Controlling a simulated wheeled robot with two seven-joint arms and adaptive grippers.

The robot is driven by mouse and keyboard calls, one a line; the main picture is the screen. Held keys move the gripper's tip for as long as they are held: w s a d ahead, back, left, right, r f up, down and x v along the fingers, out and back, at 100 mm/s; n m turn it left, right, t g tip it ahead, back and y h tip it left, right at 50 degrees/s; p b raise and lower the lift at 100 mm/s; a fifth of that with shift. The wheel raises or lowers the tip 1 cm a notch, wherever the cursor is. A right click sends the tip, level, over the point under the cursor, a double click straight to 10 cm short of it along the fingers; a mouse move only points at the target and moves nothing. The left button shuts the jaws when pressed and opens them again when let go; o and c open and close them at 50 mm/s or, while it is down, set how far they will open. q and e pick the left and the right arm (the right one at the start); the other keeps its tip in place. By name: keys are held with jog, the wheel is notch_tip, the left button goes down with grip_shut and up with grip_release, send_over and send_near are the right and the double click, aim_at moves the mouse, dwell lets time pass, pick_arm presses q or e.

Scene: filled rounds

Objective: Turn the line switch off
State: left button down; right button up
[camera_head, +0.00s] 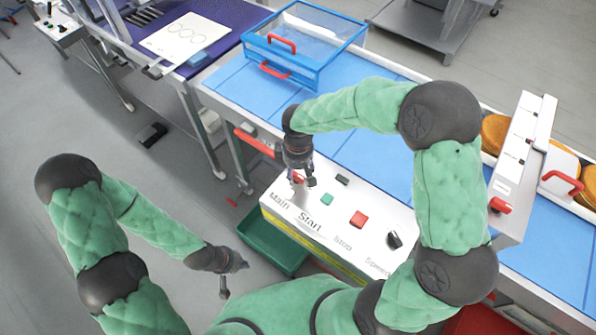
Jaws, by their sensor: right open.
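The white control panel (290,218) carries the labels Main, Start, Stop and Speed. A small red part (297,178), probably the switch in line with Main, shows at my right gripper (304,181). The gripper is open, points down over the panel's left end and partly hides this part. I cannot tell whether they touch or how the switch is set. A green button (326,199), a red button (358,219) and a black knob (394,240) follow to the right. My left gripper (233,280) hangs low, left of the panel; its jaw state is unclear.
A green bin (268,247) stands below the panel's left end. Behind the panel runs a blue conveyor (375,150) with a blue-framed clear box (305,45). A white gate-like frame (520,160) with red handles and orange-brown rounds is at right.

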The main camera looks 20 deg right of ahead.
grip_shut()
jog(key=shift+n, duration=0.3)
jog(key=n+p, duration=0.2)
jog(key=n, duration=0.1)
jog(key=shift+w+r+n+p, duration=0.1)
jog(key=shift+r+n+p, duration=0.05)
jog(key=shift+n+p, duration=0.2)
jog(key=n+p, duration=0.2)
jog(key=n, duration=0.2)
jog(key=shift+a+n+p, duration=0.15)
jog(key=shift+n+p, duration=0.1)
jog(key=shift+p, duration=0.05)
jog(key=n+p, duration=0.3)
jog(key=n, duration=0.2)
jog(key=shift+a, duration=0.15)
jog(key=shift+a+n+p, duration=0.1)
jog(key=shift+n+p, duration=1.3)
jog(key=shift+n, duration=0.6)
